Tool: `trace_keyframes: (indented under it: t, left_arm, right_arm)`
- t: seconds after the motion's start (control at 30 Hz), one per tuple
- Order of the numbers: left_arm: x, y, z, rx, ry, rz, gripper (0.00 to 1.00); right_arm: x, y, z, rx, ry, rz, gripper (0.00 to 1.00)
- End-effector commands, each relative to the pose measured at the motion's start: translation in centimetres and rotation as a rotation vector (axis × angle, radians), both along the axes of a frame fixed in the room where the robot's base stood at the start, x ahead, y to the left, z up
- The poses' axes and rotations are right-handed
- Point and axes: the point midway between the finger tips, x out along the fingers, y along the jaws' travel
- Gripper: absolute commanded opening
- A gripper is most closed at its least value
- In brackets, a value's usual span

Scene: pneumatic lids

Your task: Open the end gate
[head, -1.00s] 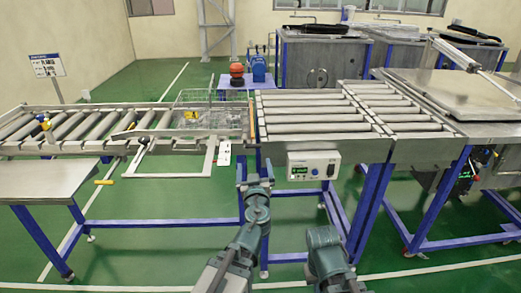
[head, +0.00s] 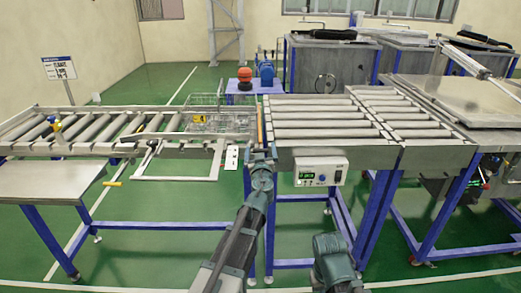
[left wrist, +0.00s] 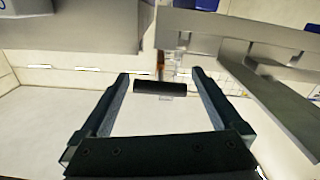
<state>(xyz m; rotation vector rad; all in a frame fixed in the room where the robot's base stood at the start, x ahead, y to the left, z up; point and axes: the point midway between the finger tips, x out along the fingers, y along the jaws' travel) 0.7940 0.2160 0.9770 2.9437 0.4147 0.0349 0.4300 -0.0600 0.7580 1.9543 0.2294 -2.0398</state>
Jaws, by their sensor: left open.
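The end gate looks to be the narrow orange-brown upright plate (head: 260,127) in the gap between the left and right roller conveyors. In the left wrist view an orange-brown strip (left wrist: 160,62) shows beyond the fingers. A short black bar (left wrist: 160,87) lies crosswise between the open fingers there; I cannot tell whether it belongs to the gate. My left gripper (head: 262,154) is open, just on the near side of the gap and below the plate. It also shows in the left wrist view (left wrist: 160,100). My right gripper is not visible; only part of my right arm shows.
The left roller conveyor (head: 72,146) carries a wire basket (head: 205,122) near the gap. A white frame (head: 178,179) hangs at its front. The right conveyor (head: 335,158) has a control box (head: 320,172) below its front edge. A side table (head: 50,180) stands left.

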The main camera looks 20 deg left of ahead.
Motion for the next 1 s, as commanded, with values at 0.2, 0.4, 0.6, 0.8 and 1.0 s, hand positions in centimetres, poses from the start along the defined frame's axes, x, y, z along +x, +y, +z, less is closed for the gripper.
trace_keyframes:
  t: [0.2, 0.4, 0.6, 0.8, 1.0]
  left_arm:
    - [0.90, 0.27, 0.00, 0.000, 0.000, 0.000, 1.00]
    - [0.87, 0.27, 0.00, 0.000, 0.000, 0.000, 1.00]
    - [0.86, 0.26, 0.00, 0.000, 0.000, 0.000, 0.71]
    - [0.85, 0.26, 0.00, 0.000, 0.000, 0.000, 0.35]
    - [0.85, 0.26, 0.00, 0.000, 0.000, 0.000, 0.00]
  right_arm:
    - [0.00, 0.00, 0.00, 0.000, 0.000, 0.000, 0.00]
    - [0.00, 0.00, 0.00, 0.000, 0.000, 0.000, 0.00]
    - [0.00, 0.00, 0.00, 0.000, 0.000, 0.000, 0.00]
    - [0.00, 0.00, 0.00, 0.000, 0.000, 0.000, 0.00]
    - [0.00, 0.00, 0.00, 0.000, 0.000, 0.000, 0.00]
